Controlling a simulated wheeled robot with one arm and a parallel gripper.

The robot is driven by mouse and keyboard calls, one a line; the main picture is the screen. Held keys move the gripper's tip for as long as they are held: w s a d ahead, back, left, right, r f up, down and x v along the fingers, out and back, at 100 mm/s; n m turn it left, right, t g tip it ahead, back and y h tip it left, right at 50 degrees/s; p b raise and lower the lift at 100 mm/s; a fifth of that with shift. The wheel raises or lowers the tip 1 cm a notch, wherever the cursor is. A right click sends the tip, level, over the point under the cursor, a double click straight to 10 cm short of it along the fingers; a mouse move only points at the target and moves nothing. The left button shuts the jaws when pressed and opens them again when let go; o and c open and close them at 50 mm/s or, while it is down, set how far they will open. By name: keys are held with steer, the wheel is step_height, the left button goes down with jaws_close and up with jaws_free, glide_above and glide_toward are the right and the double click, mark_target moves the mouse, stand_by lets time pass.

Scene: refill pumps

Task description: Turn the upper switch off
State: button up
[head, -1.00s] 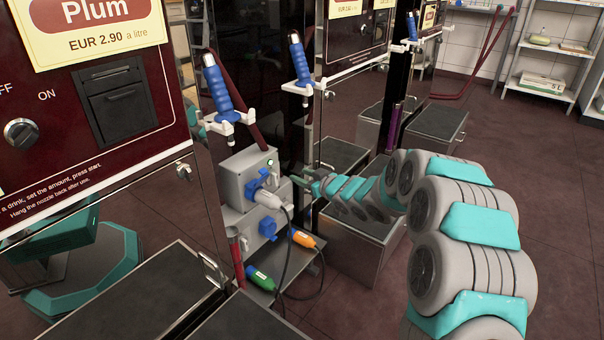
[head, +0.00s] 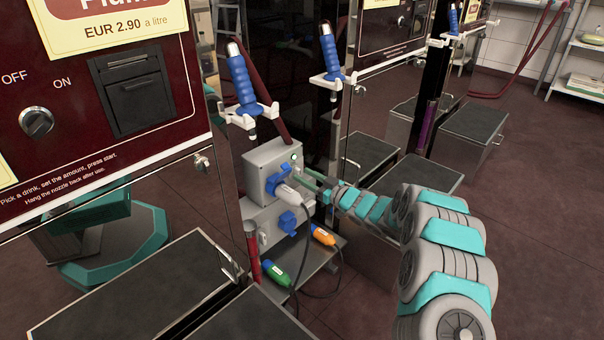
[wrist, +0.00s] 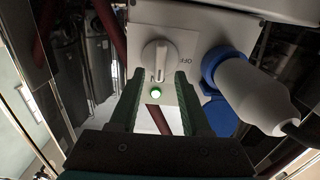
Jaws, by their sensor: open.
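The upper grey switch box (head: 260,172) hangs on the machine's side. A green lamp (wrist: 156,94) beside the switch is lit. A white plug (head: 288,192) sits in the box's blue socket (wrist: 212,66). My gripper (wrist: 157,76) is open and empty, its fingertips either side of the switch's lower end; contact cannot be told. In the head view my gripper (head: 306,177) is at the box's right.
A lower grey box (head: 262,218) with a blue socket (head: 288,222) is just below. A green plug (head: 276,273) and an orange plug (head: 322,235) lie on a shelf under it, with black cables. A blue nozzle (head: 241,80) hangs above. Open floor lies to the right.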

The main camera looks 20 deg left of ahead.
steer(key=shift+x, duration=1.15)
steer(key=shift+c, duration=0.3)
jaws_close()
